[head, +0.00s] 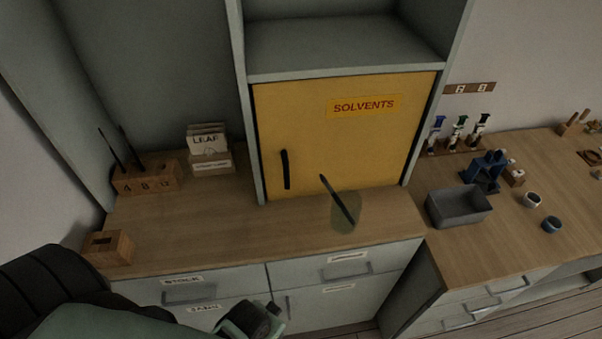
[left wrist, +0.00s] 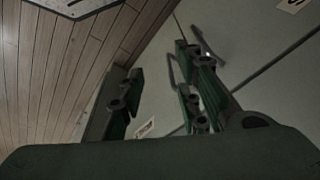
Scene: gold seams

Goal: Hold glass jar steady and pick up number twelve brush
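The glass jar (head: 346,221), greenish and see-through, stands on the wooden counter in front of the yellow cabinet. A dark brush (head: 334,192) leans in it, its upper end rising to the left; no number is readable on it. My left gripper shows at the bottom of the head view, below the counter's front edge and apart from the jar. In the left wrist view my left gripper (left wrist: 158,98) has its fingers spread with nothing between them. My right gripper is in neither view.
A wooden block (head: 147,181) with number marks holds two dark brushes at the back left. A small wooden box (head: 108,249) is at the front left. A card holder (head: 210,160) stands behind. A grey bin (head: 459,208) sits right of the jar. The counter left of the jar is clear.

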